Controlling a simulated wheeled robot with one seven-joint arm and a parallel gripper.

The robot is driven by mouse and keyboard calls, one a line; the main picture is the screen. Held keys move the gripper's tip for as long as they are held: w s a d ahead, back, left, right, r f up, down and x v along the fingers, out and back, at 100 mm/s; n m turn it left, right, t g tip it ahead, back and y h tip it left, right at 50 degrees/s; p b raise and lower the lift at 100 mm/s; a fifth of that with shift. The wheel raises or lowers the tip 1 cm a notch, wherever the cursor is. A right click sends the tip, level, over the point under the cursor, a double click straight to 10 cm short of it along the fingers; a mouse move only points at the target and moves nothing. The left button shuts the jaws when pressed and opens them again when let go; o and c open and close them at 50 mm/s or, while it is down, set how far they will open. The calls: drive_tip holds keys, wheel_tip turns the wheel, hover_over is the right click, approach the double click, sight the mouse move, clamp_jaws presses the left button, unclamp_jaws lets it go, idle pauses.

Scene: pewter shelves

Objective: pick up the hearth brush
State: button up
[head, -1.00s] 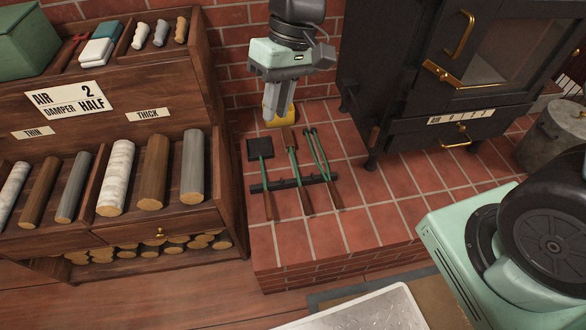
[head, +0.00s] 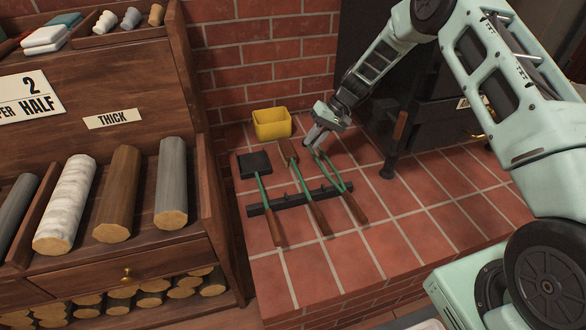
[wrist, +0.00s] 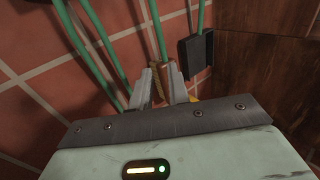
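The hearth brush (head: 298,171) has a green shaft, a brown handle and a brown head. It lies in the middle of a black rack (head: 282,201) on the brick hearth, between a black shovel (head: 254,163) and green tongs (head: 343,183). My gripper (head: 313,143) is low, close to the right of the brush head in the head view. In the wrist view the brush (wrist: 158,72) shows between my two grey fingertips (wrist: 161,83), which are spread apart. I cannot tell whether they touch it.
A yellow bin (head: 272,123) stands behind the tools against the brick wall. The black stove (head: 440,130) is to the right. The wooden log shelf (head: 192,250) rises on the left. The hearth front is clear.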

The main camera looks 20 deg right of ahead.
sight(294, 163)
drive_tip(key=b+x, duration=0.1)
drive_tip(key=x, duration=0.4)
drive_tip(key=shift+s+a+f+b, duration=0.1)
drive_tip(key=shift+a+f+b, duration=0.05)
drive_tip(key=shift+f+b, duration=0.25)
drive_tip(key=b+x, duration=0.2)
drive_tip(key=x, duration=0.3)
drive_tip(key=shift+s+a, duration=0.1)
drive_tip(key=shift+a, duration=0.15)
drive_tip(key=shift+r, duration=0.1)
clamp_jaws()
